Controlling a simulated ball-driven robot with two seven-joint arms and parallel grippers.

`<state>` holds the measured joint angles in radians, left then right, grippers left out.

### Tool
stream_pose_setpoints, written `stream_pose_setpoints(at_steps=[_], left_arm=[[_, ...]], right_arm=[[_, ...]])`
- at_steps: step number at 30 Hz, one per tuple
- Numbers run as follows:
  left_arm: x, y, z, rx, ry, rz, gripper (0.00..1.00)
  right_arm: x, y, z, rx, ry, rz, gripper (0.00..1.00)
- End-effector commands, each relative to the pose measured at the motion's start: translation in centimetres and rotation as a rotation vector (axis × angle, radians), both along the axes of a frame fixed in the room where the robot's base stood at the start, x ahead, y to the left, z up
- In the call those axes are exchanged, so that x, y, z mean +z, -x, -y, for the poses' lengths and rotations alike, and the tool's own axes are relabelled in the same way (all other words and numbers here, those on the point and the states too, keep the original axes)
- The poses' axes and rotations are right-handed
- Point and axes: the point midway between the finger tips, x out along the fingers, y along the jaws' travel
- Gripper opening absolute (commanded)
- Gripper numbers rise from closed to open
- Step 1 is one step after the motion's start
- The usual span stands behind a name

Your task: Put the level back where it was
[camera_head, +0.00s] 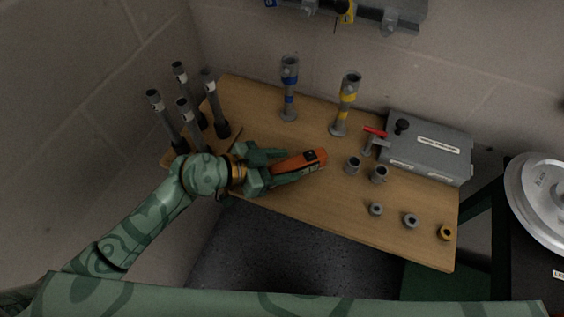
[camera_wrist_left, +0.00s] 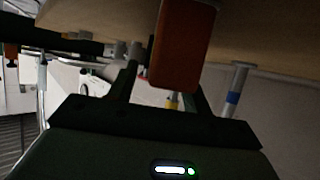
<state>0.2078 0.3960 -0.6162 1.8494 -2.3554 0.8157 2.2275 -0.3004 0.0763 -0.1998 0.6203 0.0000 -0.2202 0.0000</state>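The level (camera_head: 312,158) is an orange-red bar with dark parts, over the wooden table's front left part. My left gripper (camera_head: 277,164) has one finger on each side of it and appears shut on it. In the left wrist view the level (camera_wrist_left: 183,45) is a plain orange-red block between the dark fingers (camera_wrist_left: 162,88), close to the table's edge. I cannot tell whether the level touches the table. The gripper hides its near end. My right gripper is not in view.
Several dark posts (camera_head: 216,115) stand at the table's left end. A blue-banded post (camera_head: 289,90) and a yellow-banded post (camera_head: 345,104) stand at the back. A grey box (camera_head: 430,147), a red-handled valve (camera_head: 375,141) and several small fittings (camera_head: 376,209) are to the right. The table's front middle (camera_head: 325,205) is bare.

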Motion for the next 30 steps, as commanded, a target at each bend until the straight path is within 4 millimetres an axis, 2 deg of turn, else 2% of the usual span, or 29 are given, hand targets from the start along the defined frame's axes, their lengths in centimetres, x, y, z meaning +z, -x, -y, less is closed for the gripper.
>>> stream_pose_setpoints(at_steps=[10,14,24,30], left_arm=[[0.4,0.2,-0.4,0.002,-0.001,-0.002,0.49],[1.6,1.1,-2.2,0.001,-0.002,-0.002,0.49],[4.8,4.2,-8.2,0.001,-0.002,-0.001,0.49],[5.4,4.9,-9.6,-0.001,-0.001,-0.001,0.49]], right_arm=[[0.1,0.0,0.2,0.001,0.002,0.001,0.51],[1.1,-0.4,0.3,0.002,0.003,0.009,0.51],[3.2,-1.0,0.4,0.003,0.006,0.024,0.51],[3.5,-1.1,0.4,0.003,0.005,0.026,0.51]])
